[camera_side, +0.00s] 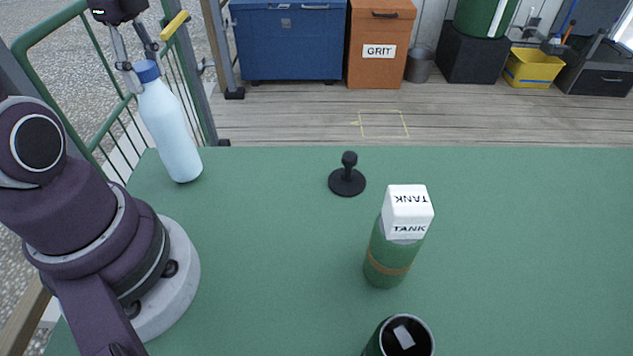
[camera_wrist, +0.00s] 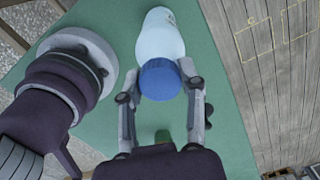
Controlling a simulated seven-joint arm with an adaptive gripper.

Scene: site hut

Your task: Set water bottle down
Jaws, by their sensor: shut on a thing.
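The water bottle (camera_side: 170,130) is pale blue with a dark blue cap and stands slightly tilted at the far left of the green table (camera_side: 270,240) in the side view. My gripper (camera_side: 135,75) is shut on it at the cap and neck, from above. In the wrist view the bottle (camera_wrist: 160,38) points away from me, its blue cap between the two fingers of my gripper (camera_wrist: 161,88). The bottle's base appears at or just above the table top near the far left corner; I cannot tell whether it touches.
A black knobbed stand (camera_side: 347,181) sits mid-table. A green bottle (camera_side: 388,262) with a white TANK block (camera_side: 407,212) on top stands right of it. A dark open cup (camera_side: 400,338) is at the front edge. The table's right side is clear. A green railing (camera_side: 60,80) runs behind the left edge.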

